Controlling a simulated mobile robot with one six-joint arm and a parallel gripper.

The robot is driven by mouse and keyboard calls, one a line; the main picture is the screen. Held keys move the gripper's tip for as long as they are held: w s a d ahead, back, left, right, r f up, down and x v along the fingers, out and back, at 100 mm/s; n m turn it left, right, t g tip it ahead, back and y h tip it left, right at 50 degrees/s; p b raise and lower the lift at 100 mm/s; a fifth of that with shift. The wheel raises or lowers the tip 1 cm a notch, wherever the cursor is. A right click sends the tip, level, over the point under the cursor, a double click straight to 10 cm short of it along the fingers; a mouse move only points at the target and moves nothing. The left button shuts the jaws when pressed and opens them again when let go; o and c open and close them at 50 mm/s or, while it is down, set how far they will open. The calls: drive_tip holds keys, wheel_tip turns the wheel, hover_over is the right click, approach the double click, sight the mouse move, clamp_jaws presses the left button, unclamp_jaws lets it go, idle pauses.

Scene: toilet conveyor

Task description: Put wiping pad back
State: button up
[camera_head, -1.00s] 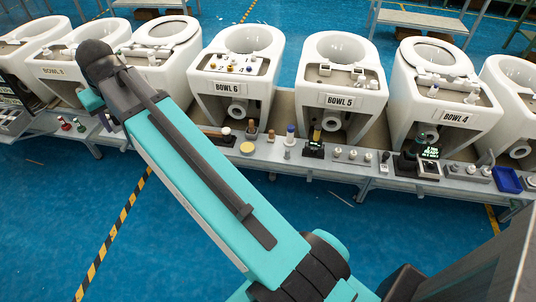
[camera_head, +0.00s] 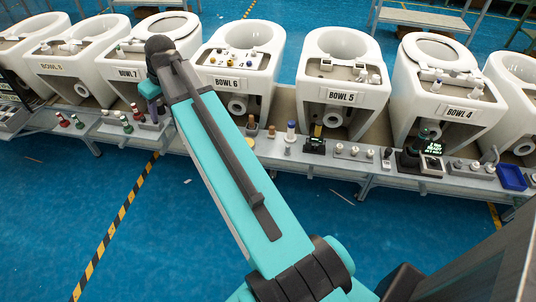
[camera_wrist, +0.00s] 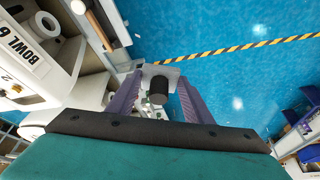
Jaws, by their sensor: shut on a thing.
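My gripper (camera_head: 150,90) is over the left part of the grey shelf in the head view, close to Bowl 7. In the wrist view its two purple fingers (camera_wrist: 158,105) are on either side of a dark cylindrical piece, which I take to be the wiping pad (camera_wrist: 158,90) or its handle. The gripper is shut on it. A pale grey plate (camera_wrist: 163,71) shows just beyond the piece at the shelf edge; I cannot tell whether they touch. The pad's underside is hidden.
White toilet bowls, among them Bowl 7 (camera_head: 160,30), Bowl 6 (camera_head: 240,60) and Bowl 5 (camera_head: 345,75), stand behind the shelf (camera_head: 340,167). Red and green items (camera_head: 127,125) stand left of my gripper. A blue tray (camera_head: 511,177) is at the right. The blue floor in front is mostly clear.

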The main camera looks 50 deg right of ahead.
drive_tip(key=s+d+f+n+b, duration=0.1)
drive_tip(key=s+d+f, duration=0.4)
drive_tip(key=d, duration=0.6)
drive_tip(key=s+d+f+n+y+b, duration=0.1)
drive_tip(key=s+d+f+b, duration=0.3)
drive_tip(key=d+f, duration=0.6)
drive_tip(key=s+d+f+n+g+b, duration=0.1)
drive_tip(key=s+d+f+n+b, duration=0.1)
drive_tip(key=s+d+f, duration=0.5)
drive_tip(key=d, duration=0.6)
drive_tip(key=shift+d+f+n+b, duration=0.25)
drive_tip(key=shift+f+n+b, duration=0.1)
drive_tip(key=shift+n, duration=0.05)
drive_tip(key=shift+f, duration=0.15)
drive_tip(key=shift+f+p, duration=0.3)
drive_tip(key=shift+f, duration=2.7)
drive_tip(key=shift+f, duration=0.1)
drive_tip(key=shift+f, duration=1.75)
drive_tip(key=shift+f, duration=0.15)
